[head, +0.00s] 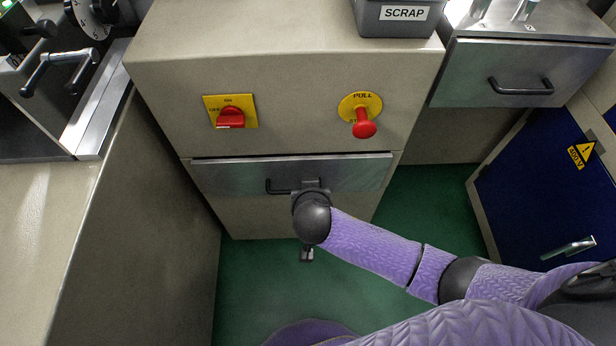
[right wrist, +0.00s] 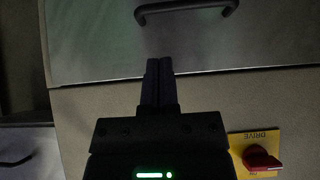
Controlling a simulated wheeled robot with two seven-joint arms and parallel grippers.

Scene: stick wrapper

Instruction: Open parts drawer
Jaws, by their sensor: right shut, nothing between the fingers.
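The grey metal drawer (head: 235,176) is in the middle cabinet in the head view, below two yellow switch plates. No label shows on it. Its black bar handle (head: 277,187) is partly hidden by my right arm; the handle also shows at the top of the right wrist view (right wrist: 188,8). My right gripper (head: 313,184) is in front of the drawer, mostly hidden by its own wrist in the head view. In the right wrist view its fingers (right wrist: 158,66) are together and empty, overlapping the drawer's edge, apart from the handle. My left gripper is out of view.
A red rotary switch (head: 230,118) and a red pull knob (head: 364,124) stick out above the drawer. A SCRAP bin (head: 397,18) sits on the cabinet top. Another handled drawer (head: 515,75) and a blue cabinet (head: 545,185) are at right. A beige bench (head: 60,215) is at left.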

